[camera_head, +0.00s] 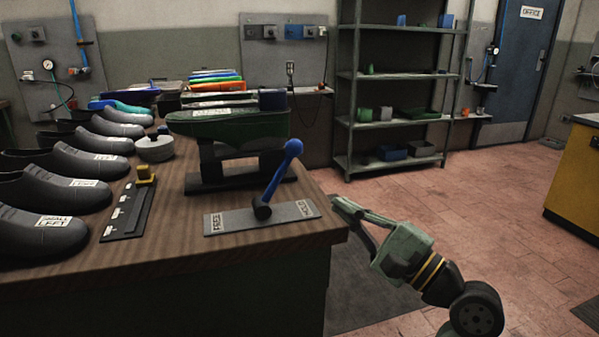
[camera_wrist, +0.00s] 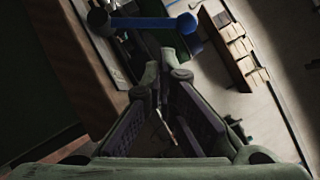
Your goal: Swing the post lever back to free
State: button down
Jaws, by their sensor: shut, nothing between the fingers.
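The post lever (camera_head: 278,178) is a blue rod with a ball top and a dark pivot at its foot. It stands on a grey plate (camera_head: 285,213) near the bench's front right corner. The plate reads FREE at its left end; the right-end label is hard to read. The lever leans right, away from FREE. My gripper (camera_head: 340,205) is shut and empty, just off the bench's right edge, right of the lever and not touching it. In the wrist view the blue lever (camera_wrist: 150,23) lies across the top, beyond my closed fingertips (camera_wrist: 163,62).
A green last on a dark stand (camera_head: 230,125) is behind the lever. Several grey shoes (camera_head: 50,170), a black strip with a yellow slider (camera_head: 130,208) and a round grey pot (camera_head: 155,148) are to its left. The floor right of the bench is open.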

aim_at(279, 174)
jog(key=shift+d, duration=0.1)
dwell(0.3)
jog(key=p+x, duration=0.2)
jog(key=x, duration=0.8)
jog(key=shift+w, duration=0.1)
jog(key=shift+s+r+n+g+p, duration=0.2)
jog(key=shift+r+n+g+p, duration=0.1)
jog(key=shift+p, duration=0.1)
jog(key=shift+w+a, duration=0.1)
jog(key=shift+a, duration=0.15)
